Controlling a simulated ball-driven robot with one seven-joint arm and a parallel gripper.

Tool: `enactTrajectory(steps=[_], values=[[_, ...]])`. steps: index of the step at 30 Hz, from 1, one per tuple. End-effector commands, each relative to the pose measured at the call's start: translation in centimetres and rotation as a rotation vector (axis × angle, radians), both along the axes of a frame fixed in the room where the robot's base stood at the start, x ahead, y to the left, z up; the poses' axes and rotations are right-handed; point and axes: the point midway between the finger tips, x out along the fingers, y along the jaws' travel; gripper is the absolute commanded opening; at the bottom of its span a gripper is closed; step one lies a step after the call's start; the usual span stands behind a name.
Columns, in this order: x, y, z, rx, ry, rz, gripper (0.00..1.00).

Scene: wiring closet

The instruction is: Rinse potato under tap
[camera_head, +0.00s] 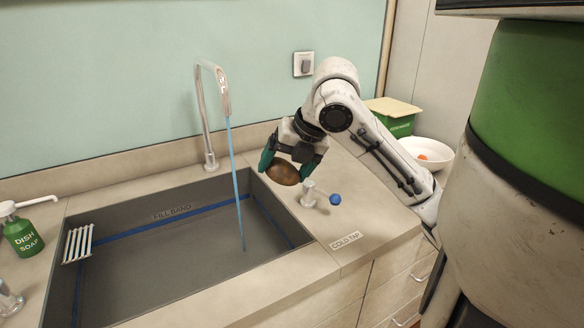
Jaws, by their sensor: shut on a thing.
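My gripper (291,162) is shut on a brown potato (283,173). It holds the potato by the right rim of the sink, to the right of the water and apart from it. The silver tap (202,110) curves over the grey sink (150,262), and a thin blue stream of water (235,180) falls from its spout into the basin. The cold tap handle (318,195), with a blue knob, stands on the counter just right of the potato. A label beside it reads "COLD TAP".
A green dish soap bottle (22,235) stands at the left of the sink. A small rack (77,244) sits at the sink's left edge. A white bowl (428,153) with something orange and a green box (394,116) stand behind my arm. The basin's middle is clear.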

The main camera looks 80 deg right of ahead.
Motion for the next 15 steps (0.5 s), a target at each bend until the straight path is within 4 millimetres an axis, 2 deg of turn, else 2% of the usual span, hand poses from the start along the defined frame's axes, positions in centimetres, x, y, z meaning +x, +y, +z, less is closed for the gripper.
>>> enactTrajectory(steps=[15], values=[[4.4,-1.6,-0.9,0.000,0.002,0.001,0.48]])
